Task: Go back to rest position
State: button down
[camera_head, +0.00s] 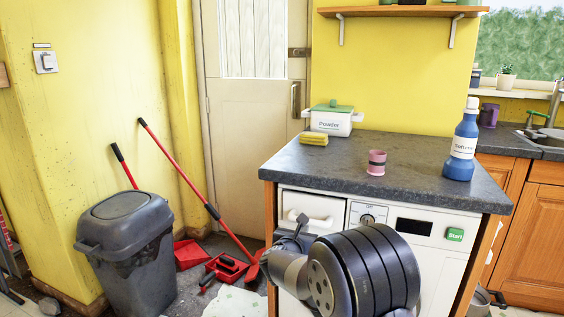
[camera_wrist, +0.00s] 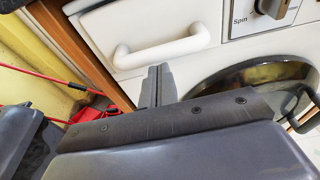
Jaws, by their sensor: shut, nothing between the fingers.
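My gripper (camera_wrist: 158,84) is shut and empty in the wrist view, its two fingers together. Behind it are the white detergent drawer with its handle (camera_wrist: 165,45) and the dark round door (camera_wrist: 255,85) of the washing machine. In the head view my arm is folded low in front of the washing machine (camera_head: 447,262), and the small dark end of my gripper (camera_head: 300,220) shows by the drawer. My arm hides much of the machine's front.
A grey bin (camera_head: 130,250), red broom (camera_head: 180,170) and dustpan (camera_head: 228,268) stand left. A shelf (camera_head: 400,11) hangs above.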

jog(key=f+p+v, duration=0.3)
jog(key=v, duration=2.8)
jog(key=shift+s+a, duration=0.4)
jog(key=shift+s, duration=0.1)
jog(key=shift+d+f, duration=0.1)
jog(key=shift+f, duration=0.05)
